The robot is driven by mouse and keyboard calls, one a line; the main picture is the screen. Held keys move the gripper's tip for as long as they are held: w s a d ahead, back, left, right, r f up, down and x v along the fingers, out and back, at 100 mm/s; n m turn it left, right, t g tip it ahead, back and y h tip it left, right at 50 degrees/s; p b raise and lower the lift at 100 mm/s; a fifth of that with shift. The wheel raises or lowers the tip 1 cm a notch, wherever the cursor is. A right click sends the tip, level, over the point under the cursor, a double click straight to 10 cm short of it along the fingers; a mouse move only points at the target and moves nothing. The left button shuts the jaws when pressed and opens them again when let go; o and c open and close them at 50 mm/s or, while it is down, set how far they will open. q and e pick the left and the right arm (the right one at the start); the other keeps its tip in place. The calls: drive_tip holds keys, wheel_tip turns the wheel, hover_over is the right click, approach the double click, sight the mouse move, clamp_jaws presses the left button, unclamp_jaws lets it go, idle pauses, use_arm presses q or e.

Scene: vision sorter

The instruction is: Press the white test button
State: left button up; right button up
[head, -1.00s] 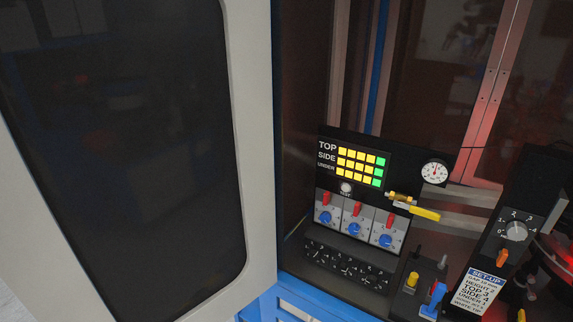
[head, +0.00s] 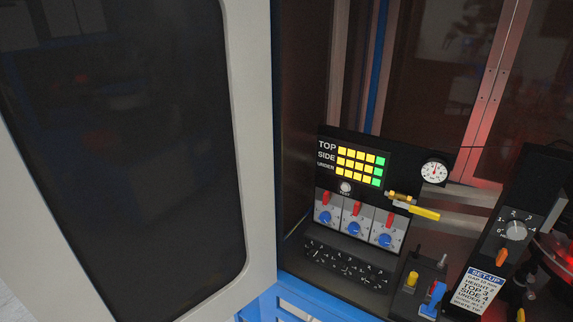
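The white test button (head: 345,187) is a small round knob on the black control panel (head: 400,158), just below the lit indicator grid and above the row of switch modules. The word under it is too small to read surely. Nothing touches or covers the button. The indicator grid (head: 361,165) has rows labelled TOP, SIDE and UNDER, with yellow squares and a green square at the right end of each row. Neither of my grippers is in the head view.
An open door with a dark window (head: 120,140) fills the left. Right of the button are a yellow-handled valve (head: 424,213) and a round gauge (head: 434,172). Below are red levers and blue knobs (head: 354,236). A black post with a dial (head: 515,231) and set-up card stands at right.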

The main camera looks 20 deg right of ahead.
clamp_jaws()
idle(1.2)
